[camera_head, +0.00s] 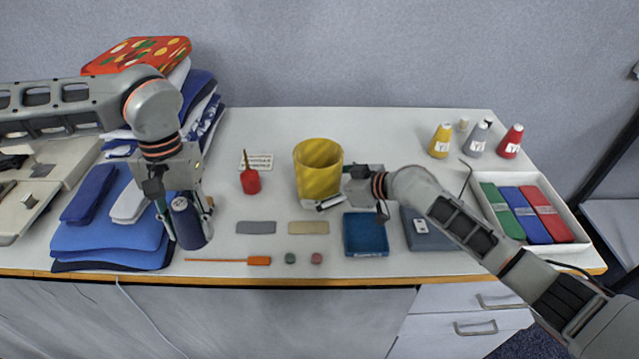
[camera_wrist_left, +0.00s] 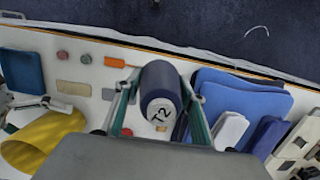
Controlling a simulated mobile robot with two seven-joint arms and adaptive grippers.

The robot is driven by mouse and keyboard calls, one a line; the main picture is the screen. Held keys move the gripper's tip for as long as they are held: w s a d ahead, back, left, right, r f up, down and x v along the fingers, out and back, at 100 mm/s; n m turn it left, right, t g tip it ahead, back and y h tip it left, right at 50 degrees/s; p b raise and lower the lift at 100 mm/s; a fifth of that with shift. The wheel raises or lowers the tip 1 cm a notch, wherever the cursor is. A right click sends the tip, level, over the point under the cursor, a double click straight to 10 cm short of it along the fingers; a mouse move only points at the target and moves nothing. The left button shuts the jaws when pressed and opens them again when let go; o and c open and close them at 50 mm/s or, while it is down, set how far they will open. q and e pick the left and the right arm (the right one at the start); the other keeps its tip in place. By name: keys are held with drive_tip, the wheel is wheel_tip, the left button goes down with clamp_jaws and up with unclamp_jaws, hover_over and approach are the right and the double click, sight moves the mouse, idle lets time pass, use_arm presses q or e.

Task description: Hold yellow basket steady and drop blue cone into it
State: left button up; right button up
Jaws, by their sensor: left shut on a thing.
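The blue cone (camera_head: 187,226) is dark navy, between the fingers of my left gripper (camera_head: 186,212) at the left of the table. In the left wrist view the cone (camera_wrist_left: 159,82) sits between both fingers, its pale "T2" label facing the camera. I cannot tell whether it touches the table. The yellow basket (camera_head: 318,172) stands upright at mid-table, open at the top; it shows at lower left in the left wrist view (camera_wrist_left: 35,140). My right gripper (camera_head: 338,190) is at the basket's right side, one finger across its lower front. Whether it grips the basket is unclear.
Folded blue cloths (camera_head: 110,240) lie left of the cone. A red oil can (camera_head: 250,181), grey and tan blocks, an orange screwdriver (camera_head: 259,260) and a blue tray (camera_head: 365,236) lie around the basket. Other cones, including a yellow one (camera_head: 440,141), stand at back right.

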drive_tip(key=shift+w+a+f, duration=0.1)
drive_tip(key=shift+a, duration=0.15)
